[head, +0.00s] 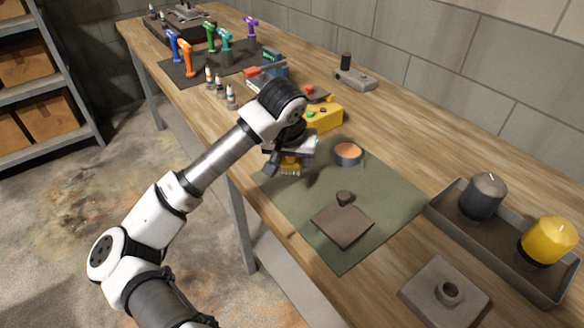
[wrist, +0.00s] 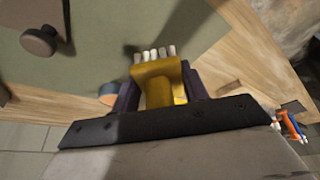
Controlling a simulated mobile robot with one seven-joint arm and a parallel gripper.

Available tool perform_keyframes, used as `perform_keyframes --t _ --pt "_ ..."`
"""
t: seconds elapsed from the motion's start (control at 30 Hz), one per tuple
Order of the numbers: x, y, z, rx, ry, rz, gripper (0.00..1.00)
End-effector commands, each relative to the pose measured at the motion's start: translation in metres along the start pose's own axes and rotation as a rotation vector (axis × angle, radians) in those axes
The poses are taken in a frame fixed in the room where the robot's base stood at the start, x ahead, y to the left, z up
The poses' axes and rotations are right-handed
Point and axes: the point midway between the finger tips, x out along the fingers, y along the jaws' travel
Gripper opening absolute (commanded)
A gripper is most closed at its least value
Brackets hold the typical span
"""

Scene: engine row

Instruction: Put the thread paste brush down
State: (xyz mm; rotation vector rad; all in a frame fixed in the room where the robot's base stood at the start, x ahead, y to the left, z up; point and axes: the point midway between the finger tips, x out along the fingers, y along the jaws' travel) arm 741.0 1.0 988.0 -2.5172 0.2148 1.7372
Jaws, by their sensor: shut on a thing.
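The thread paste brush (wrist: 158,83) is yellow with a row of pale bristle tufts at its end. My gripper (wrist: 160,85) is shut on it, with a dark finger on either side. In the head view the yellow brush (head: 290,169) shows below my gripper (head: 288,160), near the left corner of the green mat (head: 385,190). The bristles point down there. I cannot tell whether the brush touches the mat.
On the mat are an orange-topped round tin (head: 348,153) and a brown square plate (head: 342,225) with a dark knob (head: 344,198). A yellow box (head: 325,117) stands behind my gripper. A tray (head: 510,247) holding dark and yellow cylinders is at right. The mat's right part is clear.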

Motion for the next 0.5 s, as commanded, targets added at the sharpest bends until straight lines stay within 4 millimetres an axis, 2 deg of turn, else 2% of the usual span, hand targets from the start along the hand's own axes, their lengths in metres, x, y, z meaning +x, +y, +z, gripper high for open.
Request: perform_keyframes --t 0.17,0.33,0.5 --pt "0.011 0.001 0.005 0.000 -0.001 0.003 0.08" --pt "0.032 0.000 0.013 -0.001 -0.001 0.004 0.08" --pt "0.040 0.000 0.015 0.001 0.001 0.001 0.08"
